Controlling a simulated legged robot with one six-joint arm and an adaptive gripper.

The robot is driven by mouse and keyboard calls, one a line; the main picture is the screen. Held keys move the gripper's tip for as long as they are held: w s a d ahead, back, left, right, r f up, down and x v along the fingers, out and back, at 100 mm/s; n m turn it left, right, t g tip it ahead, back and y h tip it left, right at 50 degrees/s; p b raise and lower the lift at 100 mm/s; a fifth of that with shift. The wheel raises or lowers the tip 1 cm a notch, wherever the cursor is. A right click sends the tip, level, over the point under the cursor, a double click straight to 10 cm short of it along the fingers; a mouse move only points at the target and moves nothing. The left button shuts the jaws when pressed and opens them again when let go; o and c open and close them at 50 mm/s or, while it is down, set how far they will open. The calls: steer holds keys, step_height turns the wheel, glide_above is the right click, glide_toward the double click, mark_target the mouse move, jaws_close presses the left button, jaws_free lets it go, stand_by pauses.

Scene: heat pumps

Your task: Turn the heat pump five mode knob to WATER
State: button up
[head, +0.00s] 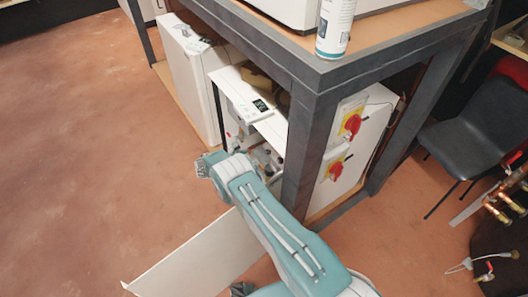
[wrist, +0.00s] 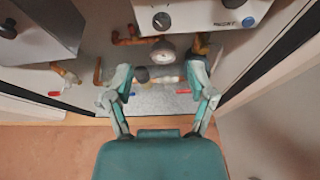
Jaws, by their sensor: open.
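In the wrist view my gripper (wrist: 160,72) is open, its two teal fingers apart with nothing held. A small dark round knob (wrist: 142,74) shows between the fingers, further in, next to a round gauge (wrist: 163,53).
A white panel (head: 190,262) lies on the floor beside my arm. The dark bench leg (head: 305,150) stands close to its right. Red-and-yellow switches (head: 350,124) sit beyond the leg. Pipes and red handles (wrist: 183,91) lie around the fingers. The floor at left is clear.

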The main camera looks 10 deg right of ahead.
mark_target(267, 152)
steer(key=x, duration=0.8)
steer(key=shift+s+d+r, duration=0.1)
steer(key=shift+s+d, duration=0.05)
steer(key=shift+d, duration=0.2)
steer(key=shift+w+d, duration=0.25)
steer(key=shift+d, duration=0.05)
steer(key=shift+a+f, duration=0.15)
steer(key=shift+f, duration=0.05)
steer(key=shift+a, duration=0.15)
steer(key=shift+d, duration=0.25)
jaws_close()
